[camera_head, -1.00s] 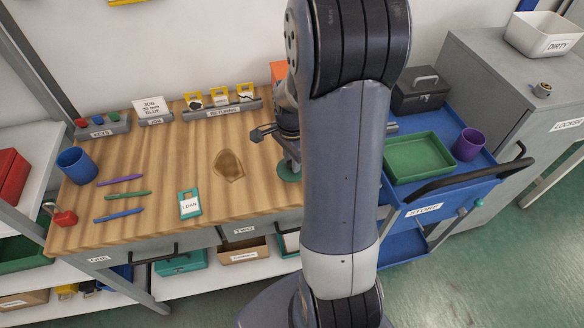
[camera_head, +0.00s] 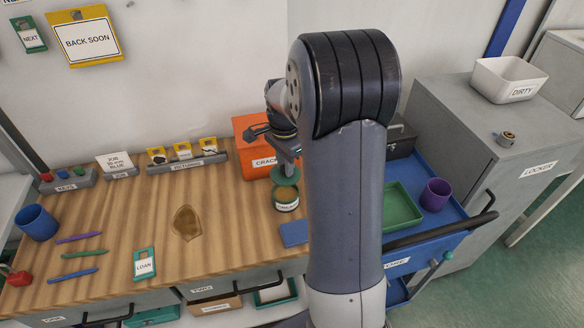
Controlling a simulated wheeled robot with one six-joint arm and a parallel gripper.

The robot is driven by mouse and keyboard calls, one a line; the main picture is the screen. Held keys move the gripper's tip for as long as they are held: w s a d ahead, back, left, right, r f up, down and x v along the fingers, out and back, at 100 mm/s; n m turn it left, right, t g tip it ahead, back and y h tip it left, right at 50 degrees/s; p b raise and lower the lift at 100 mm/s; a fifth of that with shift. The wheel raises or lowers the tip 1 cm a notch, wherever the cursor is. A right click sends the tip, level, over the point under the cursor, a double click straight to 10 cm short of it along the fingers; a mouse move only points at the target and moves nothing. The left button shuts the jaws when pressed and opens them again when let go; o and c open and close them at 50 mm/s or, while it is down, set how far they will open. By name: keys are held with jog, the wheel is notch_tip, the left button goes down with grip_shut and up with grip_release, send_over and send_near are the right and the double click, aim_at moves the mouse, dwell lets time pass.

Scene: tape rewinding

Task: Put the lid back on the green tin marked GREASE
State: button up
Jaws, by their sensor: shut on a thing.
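The green tin marked GREASE (camera_head: 286,205) stands upright on the right part of the wooden bench. Its top is open and shows a brownish inside. The round green lid (camera_head: 285,177) is held level in my gripper (camera_head: 288,165), which is shut on it. In the picture the lid is just above the tin's mouth, apart from it, with part of the opening showing below the lid. How well they line up in depth I cannot tell. My arm covers the space just right of the tin.
An orange box (camera_head: 250,135) marked CRACK-something stands behind the lid. A blue flat thing (camera_head: 294,233) lies in front of the tin, partly behind my arm. The bench (camera_head: 140,200) left of the tin is mostly clear around a brown stain (camera_head: 187,223).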

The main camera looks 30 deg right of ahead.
aim_at(285, 180)
jog(key=shift+f+b, duration=2.35)
jog(key=shift+f, duration=0.85)
jog(key=shift+f, duration=0.1)
jog(key=o, duration=1.5)
jog(key=shift+r+p, duration=2.8)
jog(key=shift+r, duration=0.75)
